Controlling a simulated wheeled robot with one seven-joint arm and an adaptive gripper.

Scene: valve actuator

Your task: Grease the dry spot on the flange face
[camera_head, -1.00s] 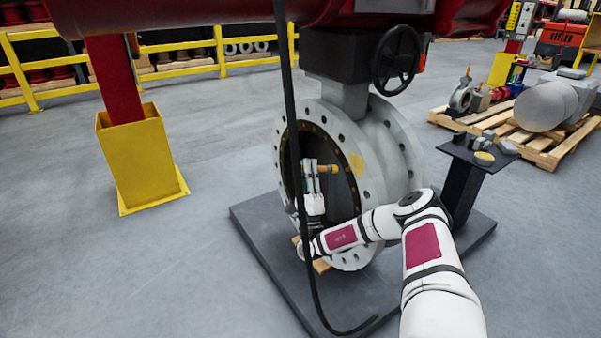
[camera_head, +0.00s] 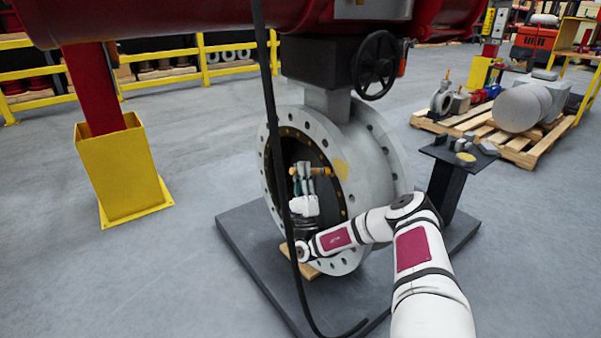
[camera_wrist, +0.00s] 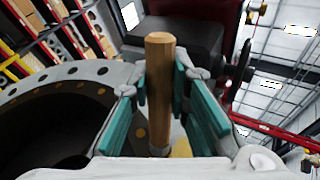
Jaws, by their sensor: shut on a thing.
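The large grey valve body (camera_head: 370,150) has a flange face (camera_head: 289,118) ringed with bolt holes and a dark bore. A yellowish patch (camera_head: 341,169) shows on the right side of this face. It also shows behind the fingers in the wrist view (camera_wrist: 181,148). I cannot tell whether it is the dry spot. My gripper (camera_head: 303,170) is in front of the bore, left of the patch. Its teal fingers are shut on a round wooden handle (camera_wrist: 160,80), which also shows in the head view (camera_head: 321,171). The handle's far end points toward the patch; contact cannot be told.
A black hose (camera_head: 268,110) hangs in front of the flange. A handwheel (camera_head: 378,65) sits above the valve. A small dark stand (camera_head: 442,153) to the right bears several small items. A dark base plate (camera_head: 240,235) lies under the valve. Open floor is at left.

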